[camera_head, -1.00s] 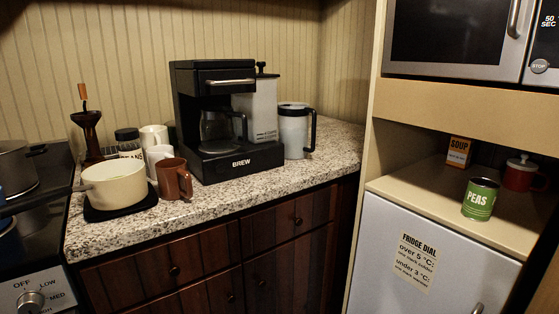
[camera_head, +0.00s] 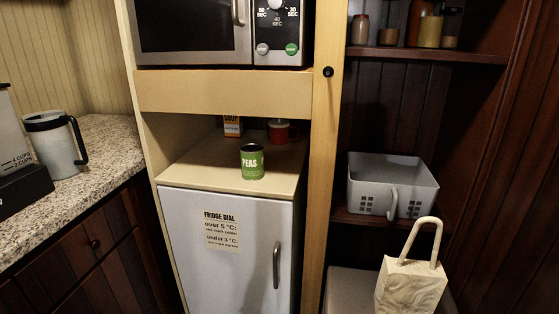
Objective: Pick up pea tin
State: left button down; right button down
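The pea tin (camera_head: 252,163) is a green can with a dark top and the word PEAS on it. It stands upright on the shelf above the fridge (camera_head: 215,160), near the shelf's front edge. Neither of my grippers shows in the head view.
A soup box (camera_head: 232,127) and a red mug (camera_head: 279,132) stand behind the tin. A microwave (camera_head: 195,28) is above. The fridge door (camera_head: 200,262) is shut below.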

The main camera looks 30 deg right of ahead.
aim_at(252, 155)
jog(key=z, duration=0.9)
